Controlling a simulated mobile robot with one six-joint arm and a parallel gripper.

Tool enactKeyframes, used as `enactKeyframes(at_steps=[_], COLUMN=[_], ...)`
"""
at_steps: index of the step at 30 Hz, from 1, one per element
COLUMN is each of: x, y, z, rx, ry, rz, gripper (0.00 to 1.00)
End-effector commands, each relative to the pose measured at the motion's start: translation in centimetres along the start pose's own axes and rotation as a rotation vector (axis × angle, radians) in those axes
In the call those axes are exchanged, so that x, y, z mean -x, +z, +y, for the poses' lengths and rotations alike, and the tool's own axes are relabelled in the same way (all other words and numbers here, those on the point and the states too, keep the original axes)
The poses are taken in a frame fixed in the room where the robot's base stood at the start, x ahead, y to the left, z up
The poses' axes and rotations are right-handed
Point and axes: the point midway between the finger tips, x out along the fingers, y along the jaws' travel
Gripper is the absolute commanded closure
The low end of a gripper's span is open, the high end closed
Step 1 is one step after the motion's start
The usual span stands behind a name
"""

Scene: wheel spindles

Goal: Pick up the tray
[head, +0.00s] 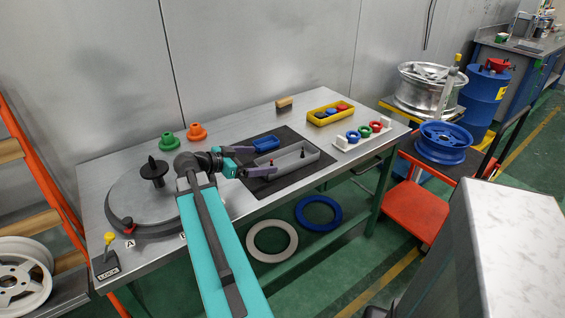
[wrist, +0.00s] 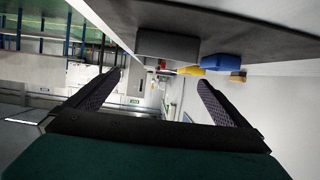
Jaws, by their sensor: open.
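A long grey tray (head: 298,160) lies on a black mat (head: 318,172) on the steel table, with small dark and red pieces standing in it. My gripper (head: 272,160) is open at the tray's left end, its fingers pointing right along it. The lower finger overlaps the tray's near left part in the head view. In the wrist view the picture is turned over, with the table at the top. There a grey block, seemingly the tray's end (wrist: 167,46), lies beyond my open fingers (wrist: 158,80) and on their table side. Nothing is between the fingers.
A small blue tray (head: 265,144) is on the mat behind the grey one. A yellow bin (head: 322,120), a white rack with coloured rings (head: 345,144) and a wooden block (head: 284,102) stand farther right and back. A round turntable (head: 135,185) with a black spindle is at left.

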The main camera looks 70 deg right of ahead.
Motion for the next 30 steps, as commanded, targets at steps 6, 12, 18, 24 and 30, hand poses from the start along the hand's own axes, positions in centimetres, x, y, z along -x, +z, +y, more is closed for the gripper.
enactKeyframes(at_steps=[6,12,18,24,30], x=[0.1,0.0,-1.3,-3.8,-6.6], y=[0.0,0.0,-0.1,-0.1,-0.1], z=[0.0,0.0,-0.1,-0.1,-0.1], rx=[0.0,0.001,0.001,0.001,0.001], ry=[-0.001,-0.001,0.0,0.001,0.0], rz=[0.0,0.0,0.0,0.0,0.0], gripper=[0.0,0.0,0.0,0.0,0.0])
